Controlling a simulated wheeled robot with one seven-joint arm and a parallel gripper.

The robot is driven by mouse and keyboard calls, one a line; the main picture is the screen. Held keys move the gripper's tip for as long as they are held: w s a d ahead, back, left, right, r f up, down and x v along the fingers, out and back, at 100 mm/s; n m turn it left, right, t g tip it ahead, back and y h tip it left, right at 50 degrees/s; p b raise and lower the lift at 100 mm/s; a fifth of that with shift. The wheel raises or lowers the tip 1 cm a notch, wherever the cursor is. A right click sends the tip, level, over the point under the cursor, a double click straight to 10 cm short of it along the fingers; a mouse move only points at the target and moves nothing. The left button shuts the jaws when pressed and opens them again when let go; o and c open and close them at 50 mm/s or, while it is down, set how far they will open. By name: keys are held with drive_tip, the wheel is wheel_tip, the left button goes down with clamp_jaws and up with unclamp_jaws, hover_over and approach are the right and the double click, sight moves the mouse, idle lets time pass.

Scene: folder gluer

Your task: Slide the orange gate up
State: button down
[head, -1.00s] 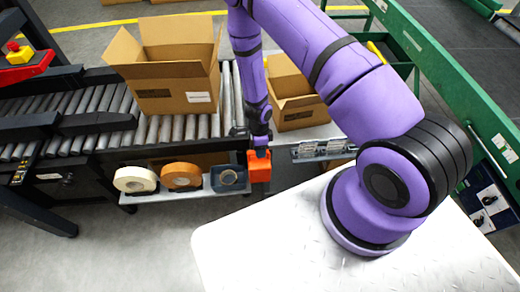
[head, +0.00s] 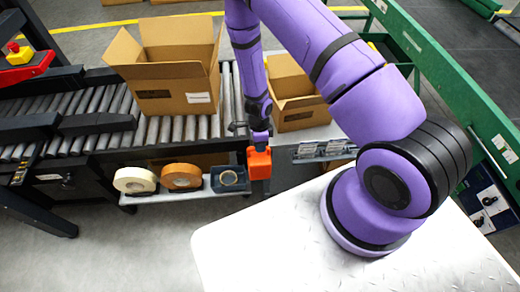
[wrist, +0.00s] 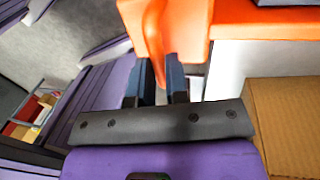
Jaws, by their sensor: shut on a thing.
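The orange gate (head: 259,164) stands at the right end of the low shelf with the tape rolls, at the front edge of the conveyor. In the wrist view the gate (wrist: 190,22) fills the top middle, and a rib of it runs down between the fingers. My gripper (wrist: 163,82) is shut on this orange rib, with one dark finger on each side. In the head view my gripper (head: 260,140) reaches down to the gate's top from above, and its fingers are too small to make out.
A large open cardboard box (head: 165,75) stands on the roller conveyor (head: 180,128). A smaller open box (head: 297,105) is right of my forearm.

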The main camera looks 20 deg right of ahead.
drive_tip(key=shift+r, duration=1.05)
drive_tip(key=c, duration=1.1)
unclamp_jaws()
drive_tip(key=r, duration=0.3)
drive_tip(key=w+r, duration=0.1)
drive_tip(key=r, duration=0.3)
drive_tip(key=w+r, duration=0.1)
drive_tip(key=r, duration=0.2)
drive_tip(key=shift+d+r, duration=0.3)
drive_tip(key=shift+d, duration=0.05)
